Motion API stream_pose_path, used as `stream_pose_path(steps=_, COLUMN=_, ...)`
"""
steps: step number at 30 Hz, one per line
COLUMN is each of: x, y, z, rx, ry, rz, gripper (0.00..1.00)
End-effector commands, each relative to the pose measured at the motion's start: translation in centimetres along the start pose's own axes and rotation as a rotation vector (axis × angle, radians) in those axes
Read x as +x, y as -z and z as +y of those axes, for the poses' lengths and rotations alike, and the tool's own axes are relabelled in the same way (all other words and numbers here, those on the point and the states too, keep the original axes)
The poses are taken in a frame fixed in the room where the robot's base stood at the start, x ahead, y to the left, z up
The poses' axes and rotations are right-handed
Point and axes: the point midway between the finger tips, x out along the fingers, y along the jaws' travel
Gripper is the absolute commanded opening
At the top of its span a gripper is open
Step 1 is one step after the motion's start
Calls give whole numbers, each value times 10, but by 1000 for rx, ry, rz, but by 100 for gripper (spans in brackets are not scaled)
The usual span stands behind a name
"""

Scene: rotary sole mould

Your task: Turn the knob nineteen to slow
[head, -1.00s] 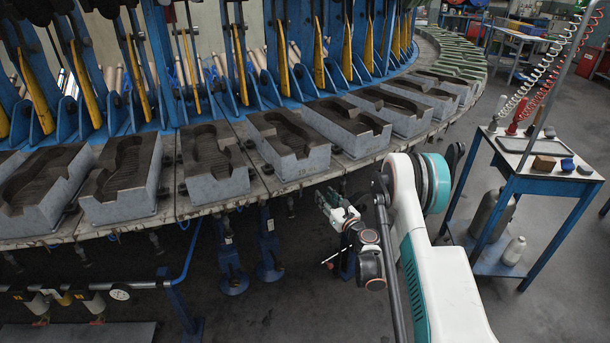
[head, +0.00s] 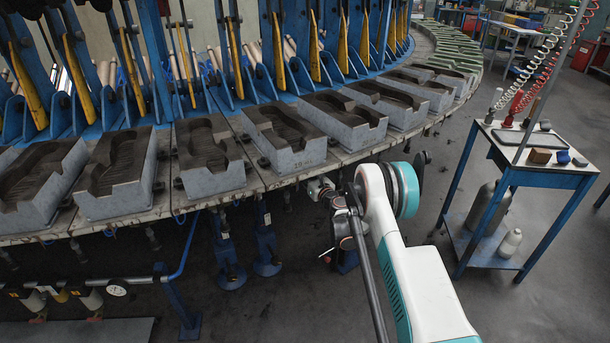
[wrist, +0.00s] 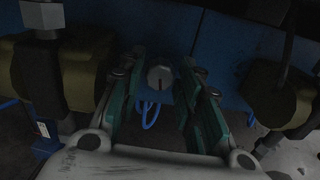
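A round grey knob (wrist: 159,80) with a dark slot or pointer line, upright in the picture, faces me in the wrist view. It sits in front of a blue panel. My gripper (wrist: 162,68) is open, with one green finger on each side of the knob; I cannot tell whether they touch it. In the head view my gripper (head: 319,188) is at the underside of the carousel rim, below the mould with a marking that seems to begin with 19 (head: 288,140). The knob cannot be made out there, and no speed marking is legible.
The carousel table edge (head: 335,162) with its grey moulds runs just above my gripper. Brownish cylindrical fittings flank it on the left (wrist: 85,75) and right (wrist: 275,95) in the wrist view. A blue side cart (head: 545,170) stands at the right.

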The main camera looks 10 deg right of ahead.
Motion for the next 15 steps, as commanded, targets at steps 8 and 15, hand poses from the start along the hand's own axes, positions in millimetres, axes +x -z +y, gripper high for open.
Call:
stream_pose_path(steps=8, x=2, y=-1, z=0, rx=0, ry=0, rz=0, gripper=32)
stream_pose_path(steps=15, x=2, y=0, z=0, rx=0, ry=0, rz=0, gripper=0)
